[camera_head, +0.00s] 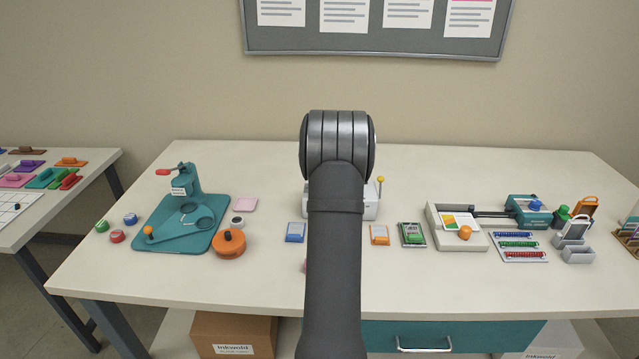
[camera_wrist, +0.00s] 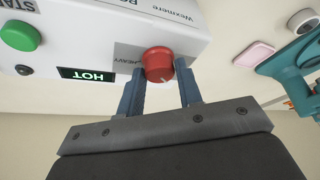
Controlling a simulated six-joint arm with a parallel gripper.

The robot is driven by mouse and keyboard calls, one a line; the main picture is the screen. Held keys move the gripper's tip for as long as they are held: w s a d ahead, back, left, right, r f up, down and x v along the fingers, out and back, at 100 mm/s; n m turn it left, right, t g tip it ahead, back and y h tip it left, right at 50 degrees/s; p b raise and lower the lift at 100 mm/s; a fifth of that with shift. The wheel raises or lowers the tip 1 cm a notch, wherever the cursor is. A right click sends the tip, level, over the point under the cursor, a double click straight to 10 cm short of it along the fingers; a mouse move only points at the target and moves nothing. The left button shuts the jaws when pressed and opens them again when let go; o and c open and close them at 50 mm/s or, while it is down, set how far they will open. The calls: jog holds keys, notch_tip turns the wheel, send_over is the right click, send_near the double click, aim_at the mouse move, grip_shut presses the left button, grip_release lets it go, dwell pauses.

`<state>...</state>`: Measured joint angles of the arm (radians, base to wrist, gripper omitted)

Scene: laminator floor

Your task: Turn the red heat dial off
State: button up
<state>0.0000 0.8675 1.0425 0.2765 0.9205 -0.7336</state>
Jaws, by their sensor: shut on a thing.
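The red heat dial (camera_wrist: 158,64) sits on the white laminator (camera_wrist: 95,35) in the wrist view, with a pale pointer line on its lower face. My gripper (camera_wrist: 160,88) has its two blue-grey fingers on either side of the dial and is shut on it. A lit green HOT sign (camera_wrist: 87,75) and the word HEAVY show beside the dial. A green button (camera_wrist: 19,35) labelled STA... is at the far left. In the head view my arm covers most of the laminator (camera_head: 370,211) and hides the dial and my gripper.
A teal press (camera_head: 190,215) and an orange round pot (camera_head: 229,244) stand on the table left of my arm. The front table strip is mostly clear.

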jog(key=shift+n+g+y, duration=0.3)
jog(key=shift+n, duration=0.8)
jog(key=o, duration=1)
jog(key=shift+c, duration=0.2)
jog(key=shift+d, duration=0.1)
jog(key=v, duration=1.7)
jog(key=shift+r, duration=0.2)
jog(key=x, duration=1.7)
jog(key=shift+f, duration=0.25)
